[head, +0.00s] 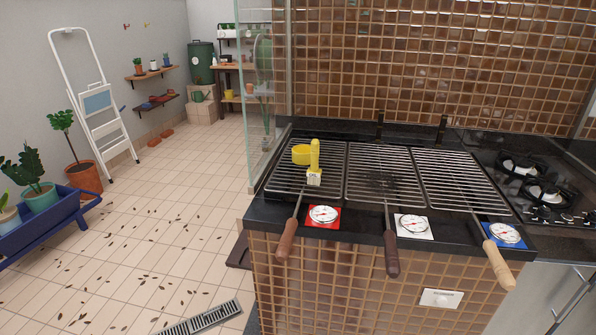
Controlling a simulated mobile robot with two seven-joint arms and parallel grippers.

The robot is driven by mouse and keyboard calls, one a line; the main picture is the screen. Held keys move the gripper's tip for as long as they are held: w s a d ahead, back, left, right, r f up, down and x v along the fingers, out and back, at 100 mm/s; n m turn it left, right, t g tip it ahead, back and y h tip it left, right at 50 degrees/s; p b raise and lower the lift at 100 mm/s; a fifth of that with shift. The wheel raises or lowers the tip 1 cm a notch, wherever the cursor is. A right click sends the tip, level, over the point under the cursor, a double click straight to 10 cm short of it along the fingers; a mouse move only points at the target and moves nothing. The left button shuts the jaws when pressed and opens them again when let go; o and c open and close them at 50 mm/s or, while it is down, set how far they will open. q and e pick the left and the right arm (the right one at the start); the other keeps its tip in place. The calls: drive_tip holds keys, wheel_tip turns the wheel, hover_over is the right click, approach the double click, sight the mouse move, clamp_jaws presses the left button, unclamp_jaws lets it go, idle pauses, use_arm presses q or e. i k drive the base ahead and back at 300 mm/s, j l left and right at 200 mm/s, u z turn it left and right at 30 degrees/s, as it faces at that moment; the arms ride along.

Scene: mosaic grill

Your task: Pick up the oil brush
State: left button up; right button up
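From this view I cannot tell whether the brush touches the bowl. Neither my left gripper nor my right gripper is in view.
Two more grates (384,178) continue to the right. Several grate handles (287,240) stick out past the black counter front. Thermometer gauges (323,215) sit along that edge. A glass panel (262,90) stands left of the grill. A gas stove (535,180) is at right. Tiled floor (165,225) is open at left.

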sight(314, 174)
drive_tip(key=i+j, duration=0.1)
drive_tip(key=j, duration=1.65)
drive_tip(key=i, duration=0.05)
